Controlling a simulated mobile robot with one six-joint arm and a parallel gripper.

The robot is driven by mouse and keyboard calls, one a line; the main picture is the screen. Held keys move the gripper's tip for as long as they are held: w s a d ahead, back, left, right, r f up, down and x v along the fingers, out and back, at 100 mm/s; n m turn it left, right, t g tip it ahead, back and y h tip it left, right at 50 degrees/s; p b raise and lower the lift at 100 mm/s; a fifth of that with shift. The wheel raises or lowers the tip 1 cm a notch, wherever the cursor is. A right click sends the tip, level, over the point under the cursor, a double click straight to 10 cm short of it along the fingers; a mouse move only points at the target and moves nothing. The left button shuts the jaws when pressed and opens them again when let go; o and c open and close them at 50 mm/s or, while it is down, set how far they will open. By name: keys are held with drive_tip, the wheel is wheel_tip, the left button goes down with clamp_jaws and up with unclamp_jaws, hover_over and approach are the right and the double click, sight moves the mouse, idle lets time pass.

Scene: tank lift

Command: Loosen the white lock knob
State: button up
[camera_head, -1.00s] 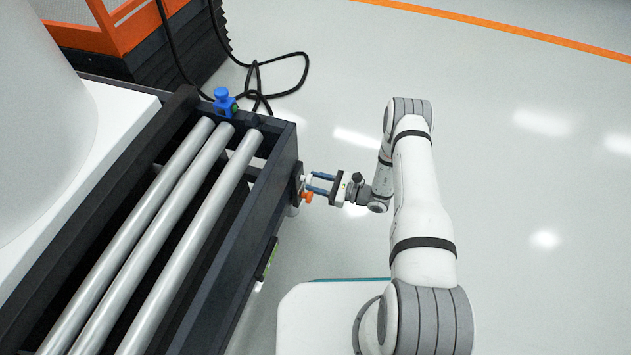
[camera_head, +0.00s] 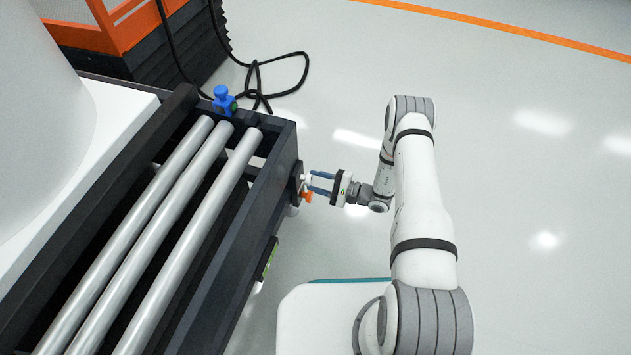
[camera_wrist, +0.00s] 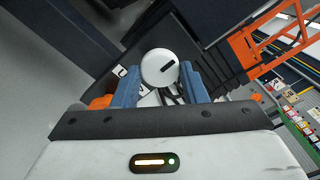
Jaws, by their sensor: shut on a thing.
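The white lock knob (camera_wrist: 159,68) is a round white disc with a dark slot mark, in the middle of the wrist view. My gripper (camera_wrist: 160,82) has its two blue fingers on either side of the knob and is shut on it. In the head view my gripper (camera_head: 318,182) reaches from the right to the outer side of the dark roller frame (camera_head: 284,170). The knob is small there and partly hidden by the fingers. An orange part (camera_head: 307,197) sits just below the fingers; it also shows at the left of the wrist view (camera_wrist: 99,102).
The frame carries long grey rollers (camera_head: 190,240) and a blue fitting (camera_head: 223,100) on its far end. A black cable (camera_head: 285,75) lies on the floor near an orange-framed unit (camera_head: 120,30). The floor right of my arm is clear.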

drive_tip(key=n, duration=0.4)
drive_tip(key=shift+w+d+r, duration=0.15)
drive_tip(key=shift+w, duration=0.15)
drive_tip(key=shift+n, duration=2.1)
drive_tip(key=shift+b, duration=0.3)
drive_tip(key=o, duration=1)
drive_tip(key=shift+s, duration=0.15)
drive_tip(key=p+v, duration=0.2)
drive_tip(key=v, duration=0.5)
drive_tip(key=shift+s+d, duration=0.15)
drive_tip(key=shift+d, duration=0.1)
